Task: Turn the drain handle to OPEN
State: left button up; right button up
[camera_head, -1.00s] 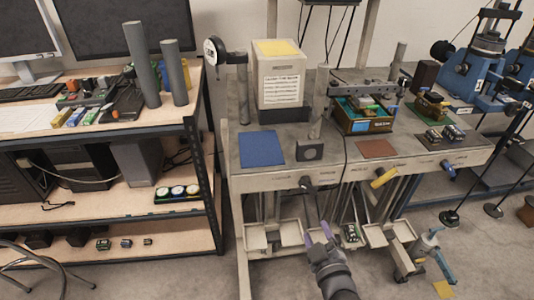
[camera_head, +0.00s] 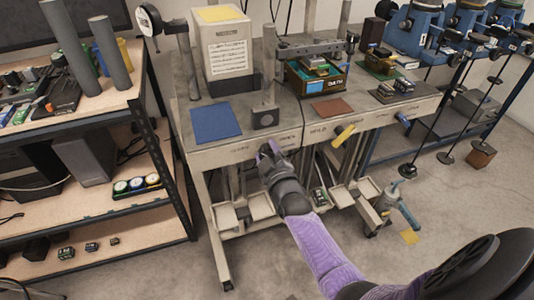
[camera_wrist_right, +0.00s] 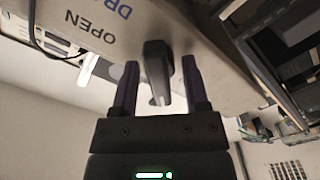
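The drain handle (camera_wrist_right: 157,70) is a dark lever on the front panel of the grey bench. In the right wrist view it stands between my two purple fingers, with a visible gap on each side. The word OPEN (camera_wrist_right: 82,22) and part of another word are printed on the panel beside it. My right gripper (camera_head: 269,151) is open at the bench's front edge, around the handle. In the head view the gripper mostly hides the handle. My left gripper is not in view.
A yellow handle (camera_head: 344,135) and a blue handle (camera_head: 403,119) stick out farther right along the bench front. A blue mat (camera_head: 216,122) and a white box (camera_head: 222,45) are on the bench. Small trays (camera_head: 260,205) sit below. A shelf unit (camera_head: 95,118) stands at left.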

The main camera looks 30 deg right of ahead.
grip_shut()
jog(key=m+p, duration=0.1)
jog(key=m, duration=0.2)
jog(key=shift+r, duration=0.1)
jog(key=m, duration=0.3)
jog(key=shift+d, duration=0.1)
jog(key=m, duration=0.2)
jog(key=shift+m, duration=0.4)
jog(key=m, duration=0.4)
jog(key=shift+s+d, duration=0.1)
jog(key=shift+d, duration=0.05)
jog(key=shift+d+m, duration=0.1)
jog(key=shift+m, duration=2.3)
